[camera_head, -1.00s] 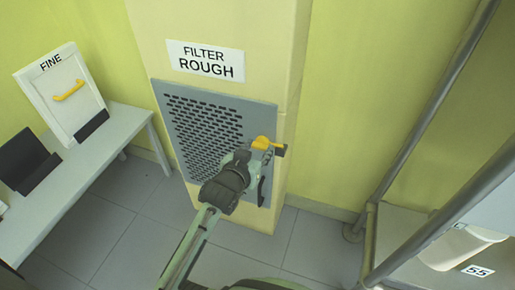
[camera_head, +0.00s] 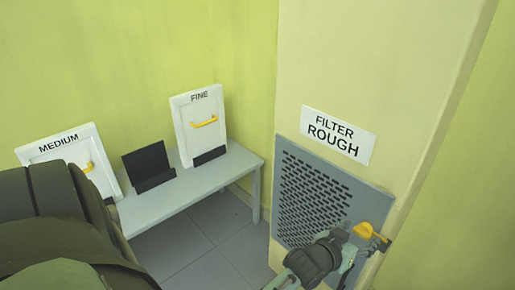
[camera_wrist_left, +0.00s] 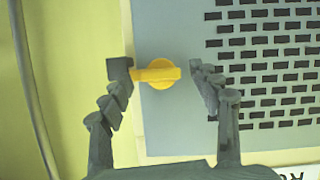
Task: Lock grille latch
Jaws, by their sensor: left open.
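The grey perforated grille (camera_head: 285,225) is set flat in the cream pillar under the "FILTER ROUGH" sign. Its yellow latch (camera_head: 366,231) is at the grille's right edge, with its handle pointing right over that edge. In the left wrist view the latch (camera_wrist_left: 160,74) shows a round knob and a short horizontal handle reaching across the grille's edge. My left gripper (camera_wrist_left: 162,72) is open, its dark fingers on either side of the latch. One fingertip is close to the handle's end; I cannot tell whether it touches. In the head view the left gripper (camera_head: 352,250) is at the latch. My right gripper is not in view.
A grey bench (camera_head: 215,180) stands left of the pillar. On it are a white "FINE" filter panel (camera_head: 198,140) with a yellow handle, a "MEDIUM" panel (camera_head: 50,150) and an empty black holder (camera_head: 148,165). Floor between bench and pillar is clear.

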